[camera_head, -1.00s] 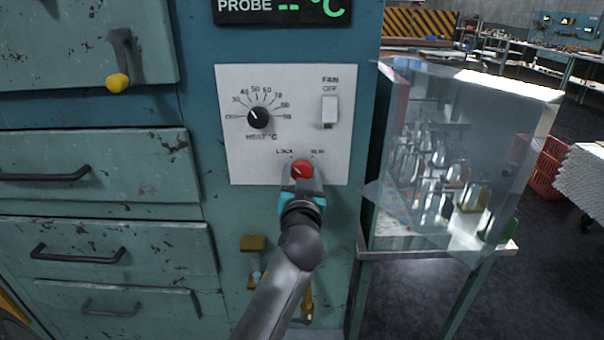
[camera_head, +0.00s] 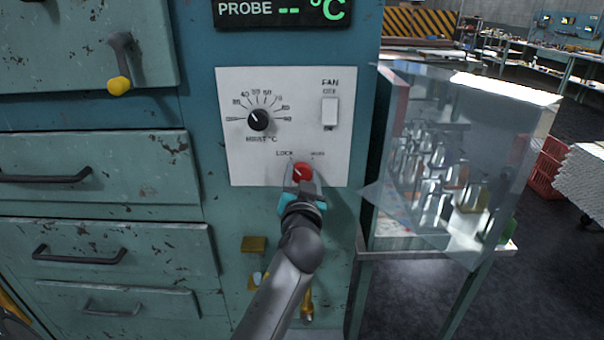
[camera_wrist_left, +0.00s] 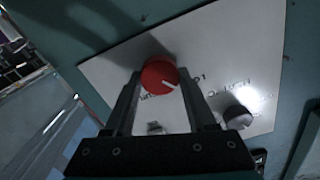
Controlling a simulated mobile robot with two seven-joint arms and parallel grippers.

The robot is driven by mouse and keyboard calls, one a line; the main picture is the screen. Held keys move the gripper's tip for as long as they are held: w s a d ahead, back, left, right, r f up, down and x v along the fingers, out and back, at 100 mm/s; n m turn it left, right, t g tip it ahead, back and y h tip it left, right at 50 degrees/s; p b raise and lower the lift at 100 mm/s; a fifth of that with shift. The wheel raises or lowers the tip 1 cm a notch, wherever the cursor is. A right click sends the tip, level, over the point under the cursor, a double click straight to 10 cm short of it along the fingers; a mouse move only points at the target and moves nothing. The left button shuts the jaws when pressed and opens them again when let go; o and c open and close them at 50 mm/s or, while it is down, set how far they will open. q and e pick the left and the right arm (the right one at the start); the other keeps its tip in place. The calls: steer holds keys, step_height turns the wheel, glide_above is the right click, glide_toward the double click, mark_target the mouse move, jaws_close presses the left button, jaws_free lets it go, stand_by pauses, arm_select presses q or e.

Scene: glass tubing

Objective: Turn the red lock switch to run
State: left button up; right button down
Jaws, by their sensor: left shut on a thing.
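The red lock switch (camera_head: 303,172) is a round knob low on a white control panel (camera_head: 240,165), under the labels LOCK and, faintly, RUN. Its short white mark points up and left, toward LOCK, in the head view. My left gripper (camera_head: 302,187) reaches up from below and is shut on this knob. The fingers hide the knob's lower sides. My right gripper is not in view.
A black heat dial (camera_head: 259,118) and a white fan switch (camera_head: 330,112) are above on the panel. A clear glass-like enclosure (camera_head: 470,110) with glassware stands close at the right. Drawers with black handles (camera_head: 80,253) are at the left. A yellow-tipped lever (camera_head: 119,84) is at the upper left.

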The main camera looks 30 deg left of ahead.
arm_select(q)
steer(key=m+p, duration=0.1)
steer(key=m, duration=0.2)
steer(key=shift+r+p, duration=0.15)
steer(key=shift+p, duration=0.25)
steer(key=m+p, duration=0.2)
steer(key=m, duration=0.3)
steer(key=shift+d, duration=0.1)
steer(key=m+p, duration=0.2)
steer(key=m, duration=0.2)
steer(key=shift+w+m, duration=0.1)
steer(key=shift+m, duration=0.2)
steer(key=shift+f+m+p, duration=0.2)
steer(key=shift+m+p, duration=0.6)
steer(key=shift+m, duration=1.2)
steer(key=o, duration=1.4)
steer(key=shift+f, duration=0.1)
steer(key=shift+c, duration=0.2)
steer(key=b+v, duration=0.1)
steer(key=v, duration=1.4)
steer(key=shift+d, duration=0.15)
